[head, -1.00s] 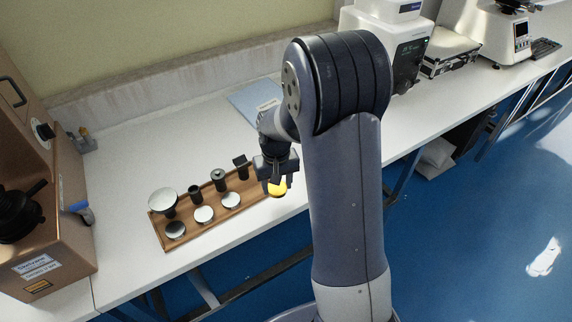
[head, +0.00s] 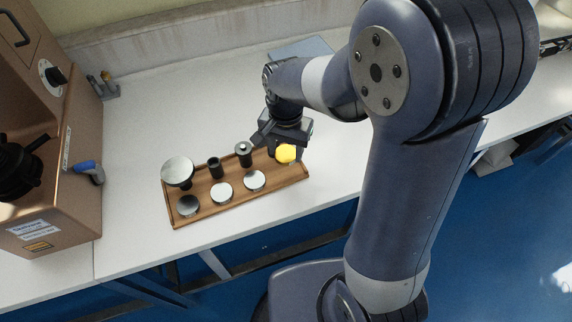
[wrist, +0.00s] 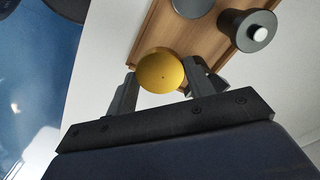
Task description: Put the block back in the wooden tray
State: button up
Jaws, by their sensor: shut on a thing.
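My gripper (head: 285,140) is shut on a yellow round block (head: 286,154). The block also shows between the two dark fingers in the wrist view (wrist: 161,71). The wooden tray (head: 283,181) lies on the white bench, and the block overlaps its right end in the head view. In the wrist view the block overlaps the edge of the tray (wrist: 180,38). The height of the block above the tray is hard to tell. My gripper hides the back right corner of the tray.
The tray holds several silver discs, such as one disc (head: 254,180), dark cylinders (head: 243,155) and a larger round-topped piece (head: 177,171). A brown tester (head: 75,130) stands at the left. The white bench (head: 160,115) behind the tray is largely clear.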

aim_at(286, 170)
jog(key=shift+f, duration=2.9)
jog(key=shift+f+b, duration=0.2)
jog(key=shift+b, duration=0.1)
jog(key=o, duration=1)
notch_tip(286, 170, up, 12)
jog(key=shift+r+p, duration=0.2)
jog(key=shift+p, duration=0.45)
